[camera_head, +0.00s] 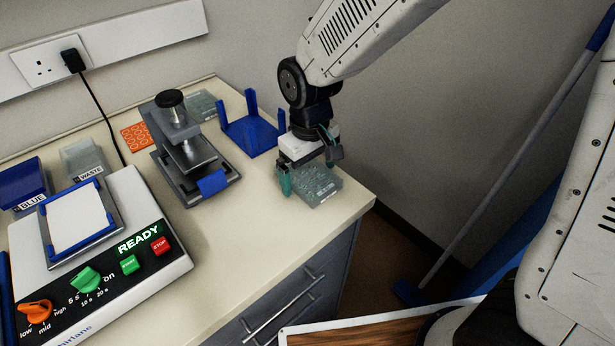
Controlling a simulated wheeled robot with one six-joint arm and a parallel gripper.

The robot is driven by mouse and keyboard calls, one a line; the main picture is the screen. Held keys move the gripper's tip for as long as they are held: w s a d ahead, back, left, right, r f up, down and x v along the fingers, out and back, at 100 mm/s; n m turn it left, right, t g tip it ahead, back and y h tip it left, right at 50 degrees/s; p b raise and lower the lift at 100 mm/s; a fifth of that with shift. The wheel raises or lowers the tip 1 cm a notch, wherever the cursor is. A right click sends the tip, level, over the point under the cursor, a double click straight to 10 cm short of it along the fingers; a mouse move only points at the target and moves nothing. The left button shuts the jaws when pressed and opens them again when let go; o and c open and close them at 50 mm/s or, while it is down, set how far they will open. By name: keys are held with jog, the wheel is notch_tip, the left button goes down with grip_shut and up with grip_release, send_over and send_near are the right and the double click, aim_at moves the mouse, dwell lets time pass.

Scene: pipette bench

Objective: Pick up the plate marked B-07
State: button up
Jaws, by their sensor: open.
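A clear, greyish well plate (319,188) lies on the bench near its right corner. I cannot read any marking on it, so I cannot tell if it is B-07. My gripper (308,166) is open and points down right over this plate, with one teal finger by its left side and the other by its back right. Part of the plate is hidden by the gripper, and I cannot tell whether the fingers touch it. A second greyish plate (204,106) lies at the back, partly hidden behind a metal press; no marking is readable.
A blue holder (252,136) with upright posts stands just left of my gripper. The press (190,165), an orange perforated piece (138,137), a white machine reading READY (150,262), and BLUE (22,182) and WASTE (84,160) containers fill the left. The bench front near the plate is clear.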

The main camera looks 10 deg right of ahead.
jog(key=shift+f, duration=0.1)
jog(key=c, duration=1)
